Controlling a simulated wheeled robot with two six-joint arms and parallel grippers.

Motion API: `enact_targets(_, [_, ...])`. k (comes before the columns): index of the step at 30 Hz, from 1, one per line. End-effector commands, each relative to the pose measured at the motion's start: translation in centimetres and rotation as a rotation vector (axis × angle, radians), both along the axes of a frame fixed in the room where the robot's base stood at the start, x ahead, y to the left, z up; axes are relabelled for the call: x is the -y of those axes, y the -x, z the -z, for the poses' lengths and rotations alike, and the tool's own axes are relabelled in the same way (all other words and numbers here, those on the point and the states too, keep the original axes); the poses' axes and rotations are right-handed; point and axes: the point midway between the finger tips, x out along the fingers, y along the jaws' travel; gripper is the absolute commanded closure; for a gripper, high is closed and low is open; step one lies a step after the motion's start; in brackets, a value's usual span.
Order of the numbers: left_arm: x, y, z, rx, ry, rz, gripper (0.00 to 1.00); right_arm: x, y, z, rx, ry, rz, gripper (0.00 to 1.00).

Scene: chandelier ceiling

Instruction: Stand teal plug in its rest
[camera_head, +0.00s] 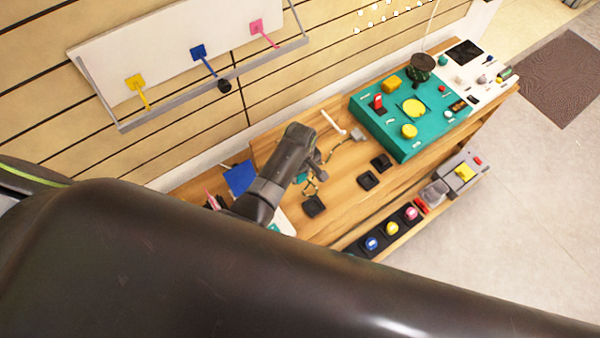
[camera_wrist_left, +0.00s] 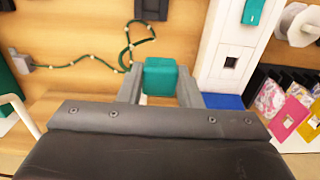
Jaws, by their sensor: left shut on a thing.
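The teal plug (camera_wrist_left: 160,76) is a small block between the two fingers of my left gripper (camera_wrist_left: 160,88) in the left wrist view. The gripper is shut on it, above the wooden bench. In the head view my left gripper (camera_head: 310,172) is over the bench, with a small teal patch (camera_head: 300,178) beside it. A dark green beaded cable (camera_wrist_left: 85,64) loops near the plug; its join is hidden. Black square pads, one (camera_head: 313,206) near the gripper and two (camera_head: 368,180) further right, lie on the bench. I cannot tell which is the rest. My right gripper is not in view.
A teal control panel (camera_head: 405,150) with yellow and red knobs stands right of the pads. A white strip (camera_wrist_left: 213,60) with a dark port is right of the gripper. A blue square (camera_head: 239,178) lies to the left. Colored buttons (camera_head: 391,228) line the lower shelf. Bare wood surrounds the pads.

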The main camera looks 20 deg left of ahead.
Motion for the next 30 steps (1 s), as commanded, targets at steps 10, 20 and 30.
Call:
enact_targets(10, [0.0,0.0,0.4,0.000,0.000,0.000,1.00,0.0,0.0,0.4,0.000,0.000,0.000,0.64])
enact_targets(20, [0.5,-0.7,0.7,0.001,0.001,0.001,1.00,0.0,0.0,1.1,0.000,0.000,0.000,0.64])
enact_targets(30, [2.8,-3.7,1.7,0.002,0.000,0.002,1.00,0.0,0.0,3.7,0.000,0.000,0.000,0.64])
